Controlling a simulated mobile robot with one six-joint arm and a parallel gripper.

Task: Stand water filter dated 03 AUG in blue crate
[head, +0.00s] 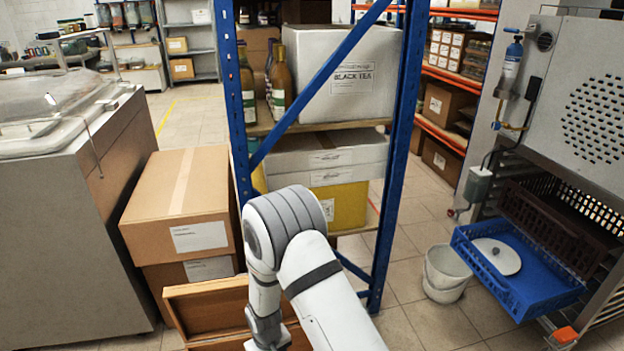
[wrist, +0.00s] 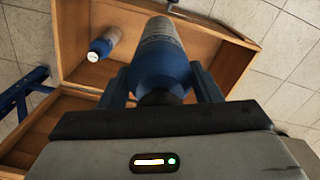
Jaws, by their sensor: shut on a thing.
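My gripper (wrist: 160,82) is shut on a blue cylinder with a pale grey far end (wrist: 160,45), which looks like a water filter. It is held above an open wooden box, and no date can be read on it. A second, smaller-looking blue and pale cylinder (wrist: 104,44) lies inside the box. The blue crate (head: 550,303) is at the right in the head view, on a rack below the metal machine. A white round disc (head: 497,256) lies in it. In the head view my gripper's fingers and the held cylinder are hidden.
The wooden box (head: 205,300) also shows in the wrist view (wrist: 240,62). A blue shelf upright (head: 398,150) stands between my arm and the blue crate. A white bucket (head: 446,270) is on the floor left of the crate. Cardboard boxes (head: 180,195) stand at the left.

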